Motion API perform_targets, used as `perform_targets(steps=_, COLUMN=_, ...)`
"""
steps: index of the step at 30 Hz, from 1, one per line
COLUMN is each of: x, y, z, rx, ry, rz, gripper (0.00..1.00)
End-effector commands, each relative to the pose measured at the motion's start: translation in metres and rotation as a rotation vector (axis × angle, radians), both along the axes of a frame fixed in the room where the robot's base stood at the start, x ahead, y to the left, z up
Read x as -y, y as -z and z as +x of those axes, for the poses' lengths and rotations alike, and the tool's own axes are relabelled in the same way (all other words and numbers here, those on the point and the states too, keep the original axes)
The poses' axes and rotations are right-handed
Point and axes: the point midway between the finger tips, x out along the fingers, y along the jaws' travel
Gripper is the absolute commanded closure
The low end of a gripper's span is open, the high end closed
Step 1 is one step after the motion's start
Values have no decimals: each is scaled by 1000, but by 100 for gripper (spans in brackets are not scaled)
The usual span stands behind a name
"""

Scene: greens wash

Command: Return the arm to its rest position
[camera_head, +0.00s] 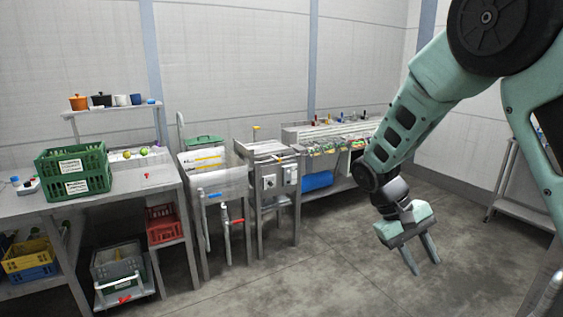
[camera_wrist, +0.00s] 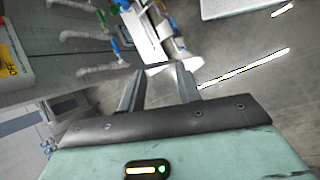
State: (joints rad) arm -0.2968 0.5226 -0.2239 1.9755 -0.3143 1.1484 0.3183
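My arm reaches down from the upper right of the head view, over open floor. My gripper (camera_head: 421,262) hangs at the right of the middle, pointing downward, with its two fingers apart and nothing between them. In the wrist view my gripper (camera_wrist: 157,85) also shows two separated fingers with an empty gap. It touches nothing that I can see.
Green crates (camera_head: 73,172) stand on the metal table (camera_head: 150,181) at left. A wash sink (camera_head: 218,185) and a metal stand (camera_head: 270,155) line the wall. A metal rack (camera_head: 522,207) stands at right. The grey floor (camera_head: 330,270) around my gripper is clear.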

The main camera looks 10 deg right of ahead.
Motion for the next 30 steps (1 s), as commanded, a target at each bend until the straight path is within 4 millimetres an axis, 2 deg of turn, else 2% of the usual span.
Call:
perform_targets(steps=1, x=-35, y=1, z=-15, rx=31, ry=-68, rz=101, gripper=67)
perform_targets(steps=3, x=-80, y=-1, z=-38, rx=67, ry=-165, rz=225, gripper=67)
perform_targets(steps=6, x=-135, y=-6, z=-78, rx=121, ry=-307, rz=378, gripper=67)
perform_targets(steps=9, x=-175, y=-11, z=-121, rx=171, ry=-442, rz=492, gripper=67)
perform_targets(steps=12, x=-198, y=-12, z=-158, rx=211, ry=-554, rz=565, gripper=67)
perform_targets(steps=15, x=-209, y=-11, z=-184, rx=242, ry=-633, rz=605, gripper=67)
perform_targets(steps=17, x=-212, y=-10, z=-194, rx=254, ry=-662, rz=619, gripper=69)
perform_targets(steps=20, x=-215, y=-10, z=-201, rx=265, ry=-688, rz=629, gripper=97)
perform_targets(steps=21, x=-215, y=-10, z=-203, rx=266, ry=-691, rz=630, gripper=100)
perform_targets(steps=30, x=-214, y=-14, z=-197, rx=277, ry=-668, rz=632, gripper=100)
